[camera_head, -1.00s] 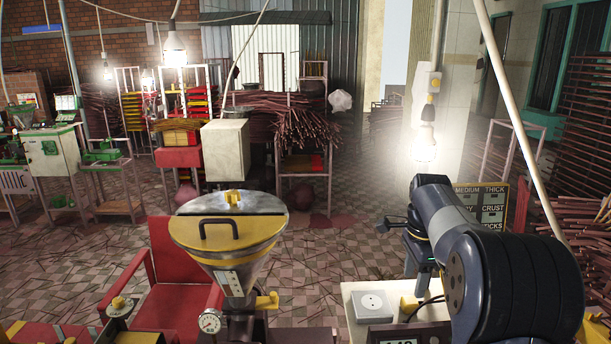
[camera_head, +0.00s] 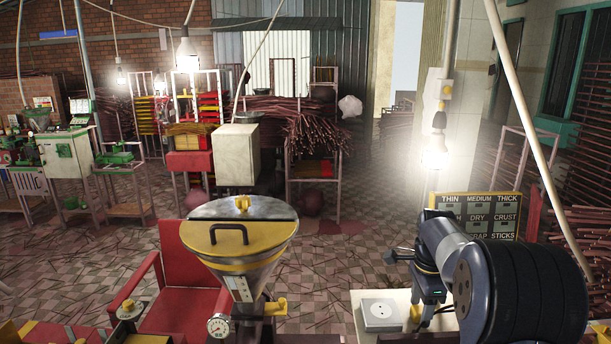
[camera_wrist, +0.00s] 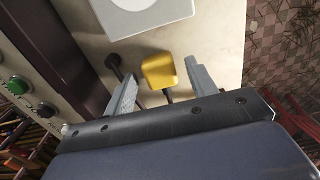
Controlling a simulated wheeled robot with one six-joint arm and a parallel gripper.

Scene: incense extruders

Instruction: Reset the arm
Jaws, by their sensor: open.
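My gripper (camera_wrist: 163,86) is open, with its two grey fingers apart in the wrist view. In the head view my arm is folded at the lower right and points down over a cream bench (camera_head: 352,298). The fingers are hard to make out there.
A metal hopper with a yellow lid (camera_head: 262,236) stands left of the bench by a red chair (camera_head: 172,262). A lettered sign (camera_head: 505,211) stands behind my arm.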

